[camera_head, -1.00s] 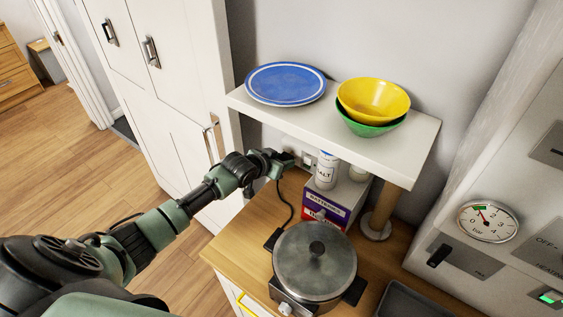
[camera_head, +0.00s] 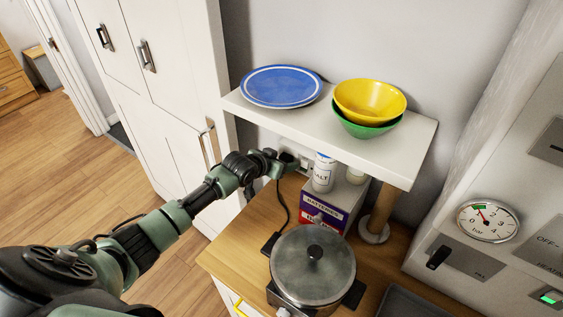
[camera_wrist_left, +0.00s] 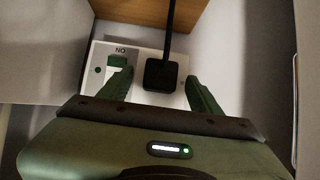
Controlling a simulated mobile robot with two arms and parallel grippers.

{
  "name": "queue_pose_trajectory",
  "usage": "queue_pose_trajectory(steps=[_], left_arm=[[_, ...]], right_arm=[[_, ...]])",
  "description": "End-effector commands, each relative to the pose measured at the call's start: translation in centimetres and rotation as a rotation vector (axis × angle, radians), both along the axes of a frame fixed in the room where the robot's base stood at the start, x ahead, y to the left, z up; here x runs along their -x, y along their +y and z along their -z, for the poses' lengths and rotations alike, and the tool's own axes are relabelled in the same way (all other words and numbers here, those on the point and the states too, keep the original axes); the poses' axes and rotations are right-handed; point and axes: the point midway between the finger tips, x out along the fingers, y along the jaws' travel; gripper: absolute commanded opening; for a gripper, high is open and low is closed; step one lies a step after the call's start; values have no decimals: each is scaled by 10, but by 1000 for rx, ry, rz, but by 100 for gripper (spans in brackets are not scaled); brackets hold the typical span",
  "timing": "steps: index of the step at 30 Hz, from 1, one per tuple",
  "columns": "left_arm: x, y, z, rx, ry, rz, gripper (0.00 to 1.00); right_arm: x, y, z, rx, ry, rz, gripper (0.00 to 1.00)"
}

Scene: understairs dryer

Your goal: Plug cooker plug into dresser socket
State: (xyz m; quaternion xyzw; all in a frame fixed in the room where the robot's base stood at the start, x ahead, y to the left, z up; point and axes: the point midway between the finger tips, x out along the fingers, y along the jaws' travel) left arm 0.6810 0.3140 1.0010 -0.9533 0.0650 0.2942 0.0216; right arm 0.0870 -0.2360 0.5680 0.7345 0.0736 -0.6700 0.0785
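The cooker (camera_head: 312,265) is a grey lidded pot with dark handles on the wooden dresser top. Its black cord (camera_head: 284,205) runs back to the wall under the shelf. The dresser socket (camera_head: 304,161) is a white wall plate, marked "NO" in the left wrist view (camera_wrist_left: 98,68). The black cooker plug (camera_wrist_left: 160,76) is at the plate, cord upward; its pins are hidden, so I cannot tell how deep it sits. My left gripper (camera_head: 290,163) is there too, its green fingers (camera_wrist_left: 157,78) apart on either side of the plug with visible gaps. My right gripper is not in view.
A white shelf (camera_head: 400,160) overhangs my left gripper, carrying a blue plate (camera_head: 280,87) and yellow (camera_head: 370,98) and green bowls. A salt jar (camera_head: 323,175) and a batteries box (camera_head: 322,212) stand close right of the gripper. A white cupboard (camera_head: 165,95) is at left.

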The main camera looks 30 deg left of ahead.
Motion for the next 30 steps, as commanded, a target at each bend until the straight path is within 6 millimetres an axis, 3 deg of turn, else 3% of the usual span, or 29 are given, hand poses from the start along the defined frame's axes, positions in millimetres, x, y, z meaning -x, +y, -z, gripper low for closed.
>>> queue_pose_trajectory(steps=[11,24,30], left_arm=[[4,1,-2,-2,1,0,63],[53,8,-34,-2,0,2,63],[63,9,-43,-1,0,1,63]], right_arm=[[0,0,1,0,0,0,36],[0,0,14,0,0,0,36],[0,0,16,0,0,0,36]])
